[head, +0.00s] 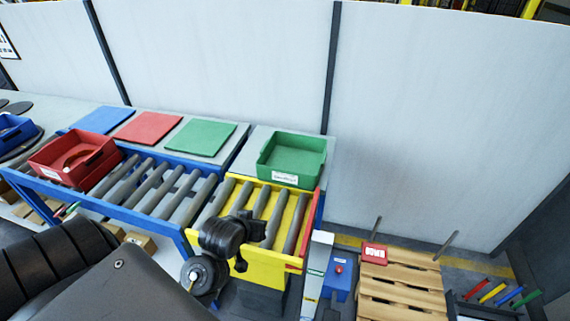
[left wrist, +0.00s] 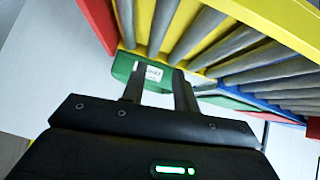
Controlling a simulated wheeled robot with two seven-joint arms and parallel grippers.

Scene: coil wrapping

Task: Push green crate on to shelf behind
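The green crate (head: 292,158) is an open box with a white label on its front wall. In the head view it sits at the far end of the yellow roller section, mostly over the grey shelf (head: 262,137) behind. My left gripper (head: 255,245) is over the near part of the yellow rollers, in front of the crate. In the left wrist view the two fingers (left wrist: 155,78) are apart with nothing between them. They point at the labelled wall of the green crate (left wrist: 122,68); whether they touch it I cannot tell. My right gripper is not in view.
A red crate (head: 72,160) stands on the blue-framed roller conveyor (head: 160,190) to the left. Blue, red and green mats (head: 200,138) lie on the shelf behind it. A wooden pallet (head: 400,285) is at the lower right. A grey wall panel stands behind the shelf.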

